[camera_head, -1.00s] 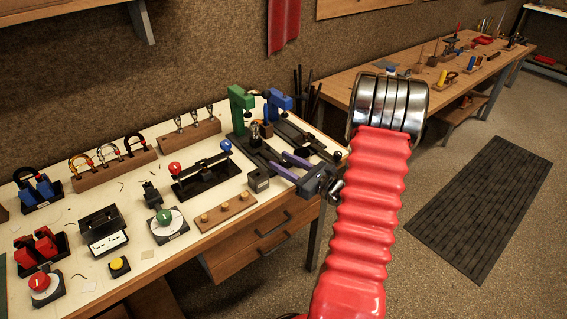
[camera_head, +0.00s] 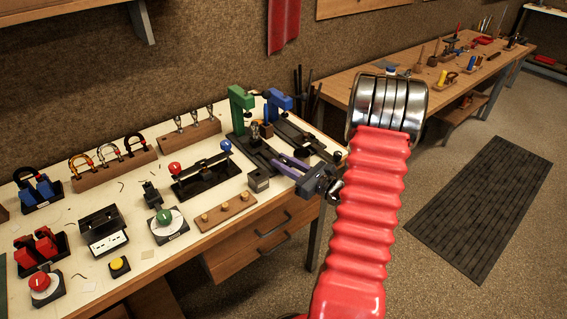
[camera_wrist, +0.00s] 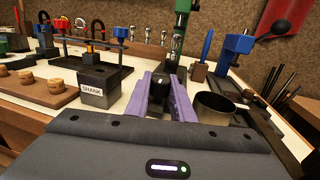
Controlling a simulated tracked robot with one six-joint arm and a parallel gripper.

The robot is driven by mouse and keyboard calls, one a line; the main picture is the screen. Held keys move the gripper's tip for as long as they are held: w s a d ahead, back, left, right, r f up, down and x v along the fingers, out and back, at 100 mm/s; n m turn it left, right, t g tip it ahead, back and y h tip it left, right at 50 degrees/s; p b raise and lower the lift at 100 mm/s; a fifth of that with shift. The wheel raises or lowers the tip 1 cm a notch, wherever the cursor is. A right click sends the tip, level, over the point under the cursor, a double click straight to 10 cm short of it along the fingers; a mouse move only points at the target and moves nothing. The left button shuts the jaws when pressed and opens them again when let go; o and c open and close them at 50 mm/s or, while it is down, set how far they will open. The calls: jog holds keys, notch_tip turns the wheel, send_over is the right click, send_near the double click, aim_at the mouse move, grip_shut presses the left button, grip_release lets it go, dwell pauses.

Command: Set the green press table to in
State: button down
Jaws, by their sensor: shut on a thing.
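The green press (camera_head: 241,108) stands at the back right of the bench, and its green column (camera_wrist: 183,14) shows at the top of the wrist view. Its dark table and rails (camera_head: 240,143) run forward from the column toward my gripper. A shiny metal piece stands by the press (camera_wrist: 177,46). My gripper (camera_head: 286,164) is at the front of the press with its purple fingers level. In the wrist view the fingers (camera_wrist: 161,97) are closed on a dark block with a white mark, which seems to be the front of the press table. The block's lower part is hidden.
The blue press (camera_head: 278,104) stands just right of the green one. A dark round cup (camera_wrist: 215,107) sits right of my fingers. A box marked SHANK (camera_wrist: 97,86) is close on the left. A peg board (camera_head: 228,208) and a green dial (camera_head: 165,218) lie farther left.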

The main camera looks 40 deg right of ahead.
jog(key=shift+w, duration=0.1)
jog(key=shift+w+d, duration=0.15)
jog(key=shift+w, duration=1.8)
jog(key=c, duration=1.5)
grip_release()
jog(key=shift+c, duration=0.2)
jog(key=s+d, duration=0.2)
jog(key=s, duration=1.1)
jog(key=shift+s, duration=0.3)
